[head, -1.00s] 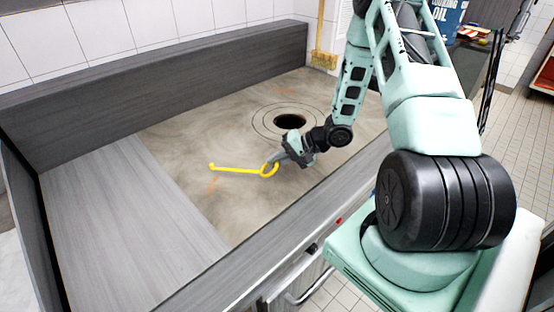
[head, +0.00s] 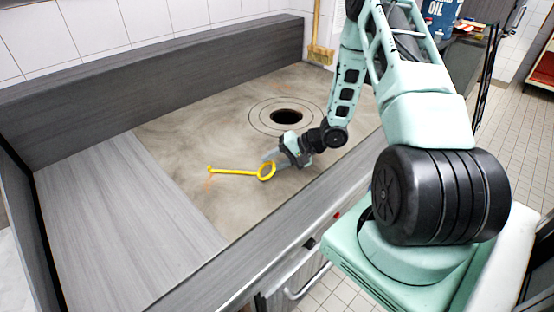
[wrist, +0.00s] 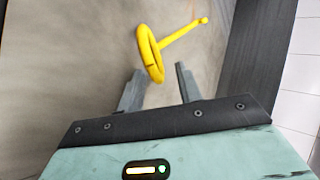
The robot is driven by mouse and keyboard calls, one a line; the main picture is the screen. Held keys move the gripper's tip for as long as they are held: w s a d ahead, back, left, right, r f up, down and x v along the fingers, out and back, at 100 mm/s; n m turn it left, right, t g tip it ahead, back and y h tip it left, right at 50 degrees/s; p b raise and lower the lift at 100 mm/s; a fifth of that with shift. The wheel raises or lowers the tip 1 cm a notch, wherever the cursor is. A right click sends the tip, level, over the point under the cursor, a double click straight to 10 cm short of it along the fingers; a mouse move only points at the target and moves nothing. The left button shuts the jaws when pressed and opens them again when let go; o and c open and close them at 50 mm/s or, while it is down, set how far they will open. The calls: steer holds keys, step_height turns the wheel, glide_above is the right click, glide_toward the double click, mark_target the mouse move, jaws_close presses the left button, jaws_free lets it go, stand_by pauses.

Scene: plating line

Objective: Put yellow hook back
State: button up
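The yellow hook (head: 235,172) is on or just above the mottled brown cooktop (head: 205,125), left of my gripper (head: 268,158). Its ring end is towards my gripper and its thin shaft points left to a small bent tip. In the wrist view the hook's ring (wrist: 150,55) is just beyond and partly between the two grey fingertips of my gripper (wrist: 159,70). The fingers are apart, with visible space around the ring. A round dark hole with rings around it (head: 286,117) is in the cooktop behind my gripper.
A grey panel (head: 120,215) fills the left of the counter, and a raised grey back wall (head: 150,85) runs behind the cooktop. A wooden-handled brush (head: 319,52) stands at the back. The cooktop between hook and back wall is clear.

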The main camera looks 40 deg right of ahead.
steer(key=b+v, duration=0.1)
steer(key=v, duration=1.6)
steer(key=shift+s+b, duration=0.2)
steer(key=shift+b, duration=0.15)
steer(key=shift+d, duration=0.1)
